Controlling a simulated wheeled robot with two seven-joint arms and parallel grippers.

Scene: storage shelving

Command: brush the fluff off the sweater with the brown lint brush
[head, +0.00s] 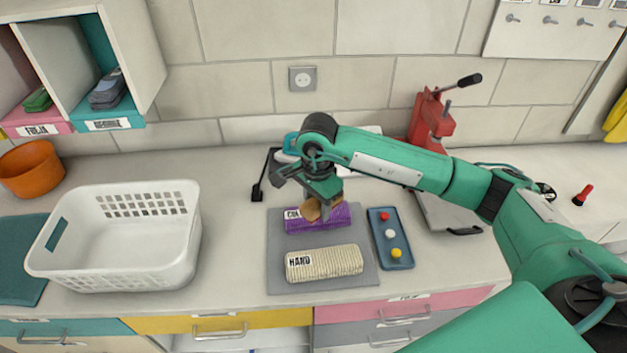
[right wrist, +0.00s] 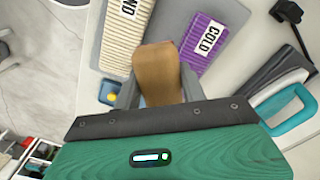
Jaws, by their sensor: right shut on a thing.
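My right gripper (head: 324,198) is shut on the brown lint brush (head: 311,210), which also shows between the fingers in the right wrist view (right wrist: 158,70). The brush is at the purple folded garment (head: 330,222) labelled COLD; whether it touches is unclear. That garment also shows in the right wrist view (right wrist: 222,32). A cream ribbed knit, folded (head: 335,262), with a label that seems to read HAND, lies in front of it and looks like a sweater. Both lie on a grey mat (head: 285,280). I can make out no fluff. My left gripper is not in view.
A red press (head: 430,118) stands at the back. Bare counter lies between basket and mat.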

